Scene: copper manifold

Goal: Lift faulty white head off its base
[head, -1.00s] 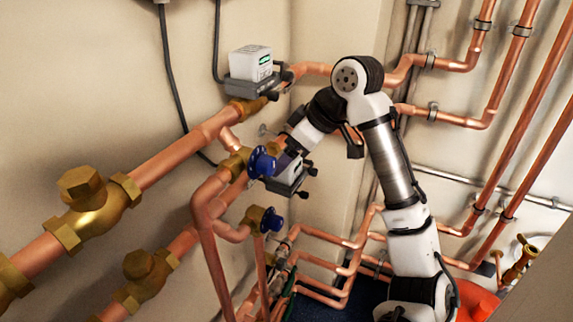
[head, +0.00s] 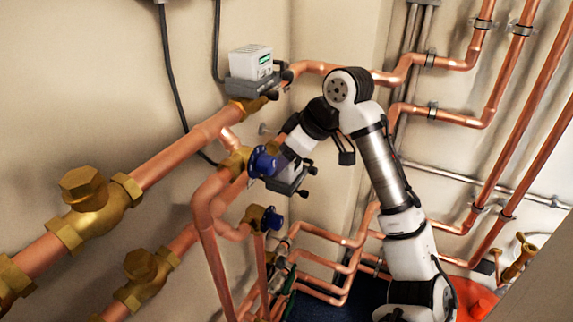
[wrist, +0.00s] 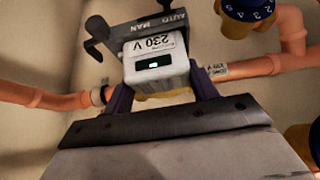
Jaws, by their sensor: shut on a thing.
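A white head marked 230 V (wrist: 157,48), with a small dark display lit green, is between the two purple fingers of my gripper (wrist: 163,92) in the wrist view. The gripper is shut on it. Its grey base (wrist: 150,22), lettered AUTO MAN, is right behind the head; I cannot tell whether the two are apart. In the head view my gripper (head: 287,160) is at this lower unit, whose grey base (head: 288,184) has dark knobs on its right. My gripper largely hides the head there. A second white head (head: 251,58) sits on a grey base (head: 250,87) higher up.
A blue valve knob (head: 263,162) is close left of my gripper, and another blue knob (head: 271,219) is below it. Copper pipes (head: 180,155) run along the left wall, and more pipes (head: 490,190) line the right wall. A black cable (head: 172,75) hangs at upper left.

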